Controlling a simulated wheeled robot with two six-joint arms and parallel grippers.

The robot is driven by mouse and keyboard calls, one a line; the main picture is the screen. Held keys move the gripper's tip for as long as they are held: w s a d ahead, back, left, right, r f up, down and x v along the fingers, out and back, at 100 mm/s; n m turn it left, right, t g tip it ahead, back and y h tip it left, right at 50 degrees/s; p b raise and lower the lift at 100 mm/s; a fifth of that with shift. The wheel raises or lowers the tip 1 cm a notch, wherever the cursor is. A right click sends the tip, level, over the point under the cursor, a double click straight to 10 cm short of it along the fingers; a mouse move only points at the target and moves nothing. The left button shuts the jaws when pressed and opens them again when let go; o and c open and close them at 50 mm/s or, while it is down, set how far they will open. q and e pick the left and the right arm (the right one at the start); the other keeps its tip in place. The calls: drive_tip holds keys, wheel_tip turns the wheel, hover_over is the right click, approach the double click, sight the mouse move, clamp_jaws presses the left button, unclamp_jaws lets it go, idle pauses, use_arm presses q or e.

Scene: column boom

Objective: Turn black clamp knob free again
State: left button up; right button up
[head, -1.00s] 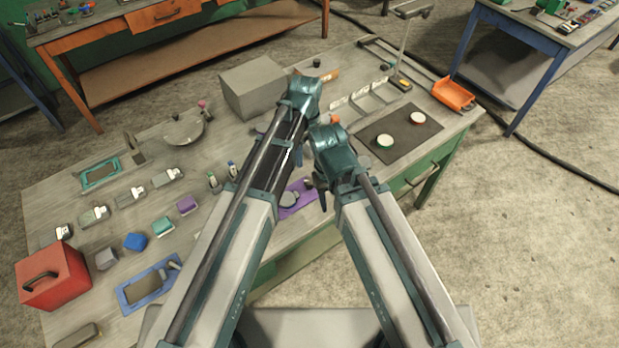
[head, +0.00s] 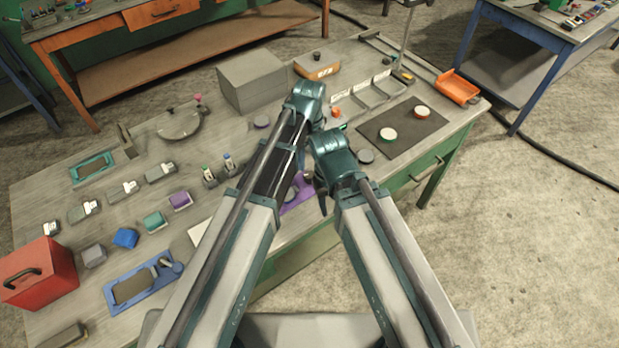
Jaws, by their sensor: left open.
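My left gripper (head: 305,132) is at the end of the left arm, in front of and below that block in the picture. It is open and apart from the knob, with its fingers mostly hidden by the wrist. My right gripper (head: 321,198) points down over the front part of the bench, close beside the left; its jaws are not clear.
A grey box (head: 252,80) stands left of the tan block. An orange tray (head: 458,86), a dark mat (head: 402,118) with two round lids and a thin upright post (head: 406,38) are to the right. A red box (head: 38,273) and several small parts fill the left side.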

sight(310, 174)
use_arm(q)
wheel_tip(310, 174, down, 8)
drive_tip(key=b, duration=0.7)
clamp_jaws()
